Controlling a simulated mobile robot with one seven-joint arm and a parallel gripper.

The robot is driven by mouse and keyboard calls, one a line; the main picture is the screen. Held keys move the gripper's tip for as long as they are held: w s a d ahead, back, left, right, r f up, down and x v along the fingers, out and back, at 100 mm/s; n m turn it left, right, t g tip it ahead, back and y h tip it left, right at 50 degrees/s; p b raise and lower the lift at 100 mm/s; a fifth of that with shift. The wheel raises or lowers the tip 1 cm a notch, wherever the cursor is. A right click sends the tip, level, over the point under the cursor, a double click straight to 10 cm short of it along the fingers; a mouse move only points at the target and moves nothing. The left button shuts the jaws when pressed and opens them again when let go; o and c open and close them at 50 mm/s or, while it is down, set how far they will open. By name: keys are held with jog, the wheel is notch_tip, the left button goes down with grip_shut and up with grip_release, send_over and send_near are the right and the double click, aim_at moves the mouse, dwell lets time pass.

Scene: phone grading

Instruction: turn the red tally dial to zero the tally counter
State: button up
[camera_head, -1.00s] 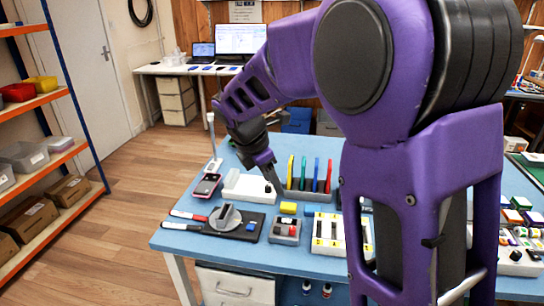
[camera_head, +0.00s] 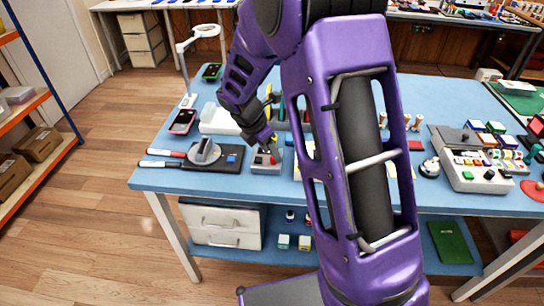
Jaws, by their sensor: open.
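The tally counter (camera_head: 266,168) is a small grey box near the front edge of the blue table, left of centre. A small red part on its top, seemingly the red tally dial (camera_head: 273,159), shows just below my gripper. My gripper (camera_head: 268,146) points down right over the box and is open, with nothing seen held in it. The fingertips partly cover the box top. I cannot tell whether they touch the dial or stand around it, and the counter's reading is too small to make out.
Screwdriver-like tools (camera_head: 161,164) lie left of that, and a phone (camera_head: 183,121) behind. A white lamp (camera_head: 200,35) stands at the far left corner. My arm hides the table's middle.

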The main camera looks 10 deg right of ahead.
jog(key=shift+x, duration=1)
grip_shut()
